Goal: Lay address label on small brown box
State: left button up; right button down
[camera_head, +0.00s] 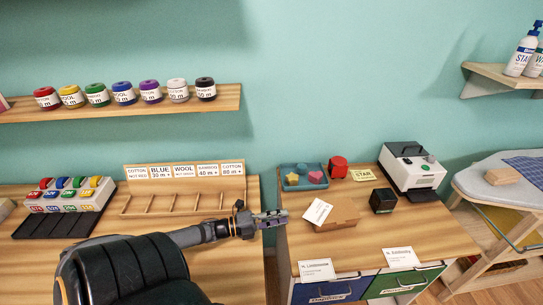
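The small brown box (346,216) lies flat on the right-hand wooden table. A white address label (318,211) with dark print lies at the box's left end, turned at an angle to the box; whether it lies fully flat on the top is hard to tell. My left gripper (284,216) reaches in from the left, just left of the label, with a small gap between its fingertips and the label. Its fingers look close together and nothing shows between them, but I see them nearly edge-on. My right gripper is not in view.
Behind the box are a blue tray (290,186) with small shapes, a red object (338,166), a yellow card (362,175) and a label printer (411,167). A black cube (383,200) stands right of the box. Two drawers (408,281) face forward. The table's right front is clear.

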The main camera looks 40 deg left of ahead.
pick_arm(q)
jog(key=shift+v, duration=1.7)
